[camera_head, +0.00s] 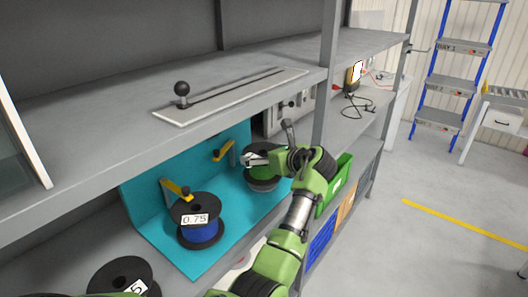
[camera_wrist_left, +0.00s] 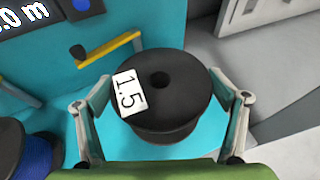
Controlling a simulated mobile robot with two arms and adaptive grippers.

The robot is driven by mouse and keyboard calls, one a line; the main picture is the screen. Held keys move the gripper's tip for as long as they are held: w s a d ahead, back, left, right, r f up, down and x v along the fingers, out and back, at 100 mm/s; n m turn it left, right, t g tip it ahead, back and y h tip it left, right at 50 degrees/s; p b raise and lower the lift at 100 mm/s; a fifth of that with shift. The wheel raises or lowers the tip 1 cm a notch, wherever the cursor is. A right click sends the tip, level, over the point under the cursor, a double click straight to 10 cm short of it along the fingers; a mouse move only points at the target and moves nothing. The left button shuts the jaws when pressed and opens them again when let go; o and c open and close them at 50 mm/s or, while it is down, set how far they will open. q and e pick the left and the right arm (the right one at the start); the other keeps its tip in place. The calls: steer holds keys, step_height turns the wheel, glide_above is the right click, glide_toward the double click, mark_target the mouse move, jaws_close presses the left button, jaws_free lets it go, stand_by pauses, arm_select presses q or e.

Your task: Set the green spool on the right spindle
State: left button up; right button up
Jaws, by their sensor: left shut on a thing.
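A black-flanged spool labelled 1.5 (camera_wrist_left: 165,100) is between the two fingers of my left gripper (camera_wrist_left: 160,78). The head view shows this spool (camera_head: 262,184) at the right end of the teal stand, with a green patch beside the gripper (camera_head: 268,159); its winding is mostly hidden. My left gripper is shut on the spool. The right spindle (camera_head: 223,150), a yellow bar with a dark knob, is empty and just left of the spool. It also shows in the wrist view (camera_wrist_left: 112,47), up and left of the spool. My right gripper is out of view.
A blue spool labelled 0.75 (camera_head: 200,232) is at the left spindle (camera_head: 176,189). Another black-flanged spool (camera_head: 112,272) lies at the lower left. The teal stand (camera_head: 160,240) sits under an upper shelf (camera_head: 90,95), whose edge is close above. A green bin (camera_head: 338,183) is at the right.

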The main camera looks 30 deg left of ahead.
arm_select(q)
steer(key=shift+f, duration=0.15)
stand_by(0.5)
steer(key=shift+f, duration=1.15)
steer(key=o, duration=1.6)
steer(key=shift+c, duration=0.2)
steer(key=shift+f, duration=0.15)
